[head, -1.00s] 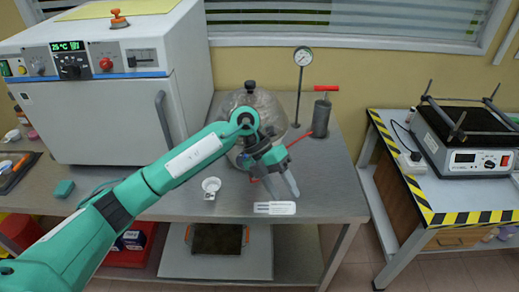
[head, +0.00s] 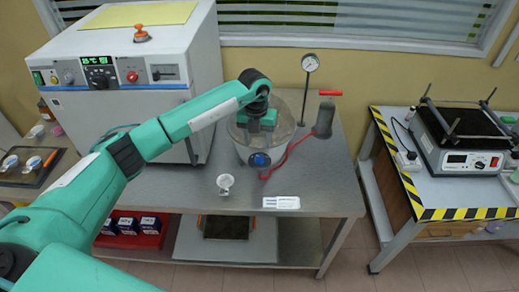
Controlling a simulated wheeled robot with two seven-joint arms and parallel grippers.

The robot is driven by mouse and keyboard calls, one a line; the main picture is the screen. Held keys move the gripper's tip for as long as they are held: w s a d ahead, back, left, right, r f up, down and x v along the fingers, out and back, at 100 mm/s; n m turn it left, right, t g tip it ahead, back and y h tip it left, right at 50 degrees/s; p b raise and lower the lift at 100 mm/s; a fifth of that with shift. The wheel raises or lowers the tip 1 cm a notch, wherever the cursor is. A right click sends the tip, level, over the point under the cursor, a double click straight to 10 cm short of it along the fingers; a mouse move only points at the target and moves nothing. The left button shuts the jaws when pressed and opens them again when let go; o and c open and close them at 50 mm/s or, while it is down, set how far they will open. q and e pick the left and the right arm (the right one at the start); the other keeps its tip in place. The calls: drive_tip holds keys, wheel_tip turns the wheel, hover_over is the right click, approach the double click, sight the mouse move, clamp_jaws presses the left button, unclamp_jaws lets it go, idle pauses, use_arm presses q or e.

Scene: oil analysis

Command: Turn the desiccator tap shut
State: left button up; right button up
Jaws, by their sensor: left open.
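The desiccator (head: 285,128), a rounded clear vessel, stands on the grey metal bench. A small blue part with a dark centre, which looks like its tap (head: 259,160), sits low on its front side. A red hose runs from near it to the hand pump. My left gripper (head: 257,138) points down over the desiccator, just above and behind the tap in the picture. It is open, its fingers hard to make out. My left wrist hides the desiccator's top. I cannot tell whether the gripper touches anything. My right gripper is out of view.
A hand pump (head: 323,120) with a red handle and a gauge on a stand (head: 310,63) are behind right. A white cup (head: 225,182) and a label plate (head: 281,203) lie in front. A white oven (head: 130,80) fills the left. The bench's front right is clear.

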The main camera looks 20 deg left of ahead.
sight(259, 156)
use_arm(q)
wheel_tip(259, 156, down, 7)
drive_tip(key=shift+d+r+p, duration=0.1)
drive_tip(key=shift+d+p, duration=0.05)
drive_tip(key=shift+p, duration=0.75)
drive_tip(key=c, duration=1)
